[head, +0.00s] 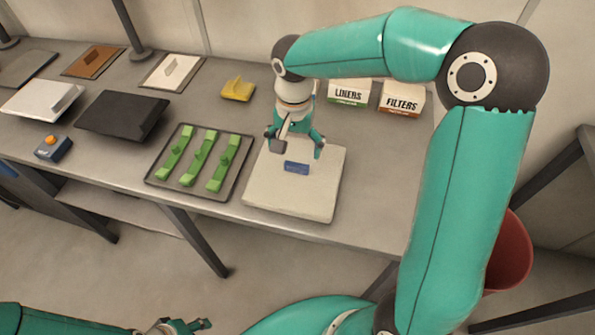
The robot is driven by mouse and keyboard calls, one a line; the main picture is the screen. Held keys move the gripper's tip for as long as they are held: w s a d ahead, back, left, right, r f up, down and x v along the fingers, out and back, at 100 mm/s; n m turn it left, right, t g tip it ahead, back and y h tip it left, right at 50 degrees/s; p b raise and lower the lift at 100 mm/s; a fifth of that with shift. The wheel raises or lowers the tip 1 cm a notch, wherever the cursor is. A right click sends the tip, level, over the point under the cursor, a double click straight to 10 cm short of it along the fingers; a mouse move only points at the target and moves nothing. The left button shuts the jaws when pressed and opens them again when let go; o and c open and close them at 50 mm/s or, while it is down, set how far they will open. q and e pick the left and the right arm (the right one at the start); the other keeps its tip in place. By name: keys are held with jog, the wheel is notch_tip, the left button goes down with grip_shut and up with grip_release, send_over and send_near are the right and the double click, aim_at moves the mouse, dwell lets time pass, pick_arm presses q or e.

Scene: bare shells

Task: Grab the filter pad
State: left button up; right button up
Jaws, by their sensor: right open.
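A small blue rectangular piece (297,168) lies flat on a pale square board (290,203) near the front edge of the bench. It is the only pad-like thing under my gripper, but I cannot tell for certain that it is the filter pad. My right gripper (299,151) is open, pointing down over the board, with its fingers spread just behind and above the blue piece. Nothing shows between the fingers. My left gripper (192,325) is low at the bottom edge, away from the bench, partly cut off; its jaw state is unclear.
Behind the board stand a LINERS box (349,93) and a FILTERS box (401,99). A dark tray (151,181) with green pieces is left of the board. A yellow piece (238,89) lies behind it. The bench (375,170) is clear right of the board.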

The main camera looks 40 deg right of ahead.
aim_at(296, 164)
jog(key=shift+f, duration=0.55)
jog(key=f, duration=0.2)
jog(key=f+p, duration=0.1)
jog(key=f, duration=0.1)
jog(key=shift+s, duration=0.35)
jog(key=shift+w+f, duration=0.1)
jog(key=shift+f, duration=0.4)
jog(key=c, duration=1.3)
jog(key=shift+o, duration=0.2)
jog(key=shift+r, duration=0.15)
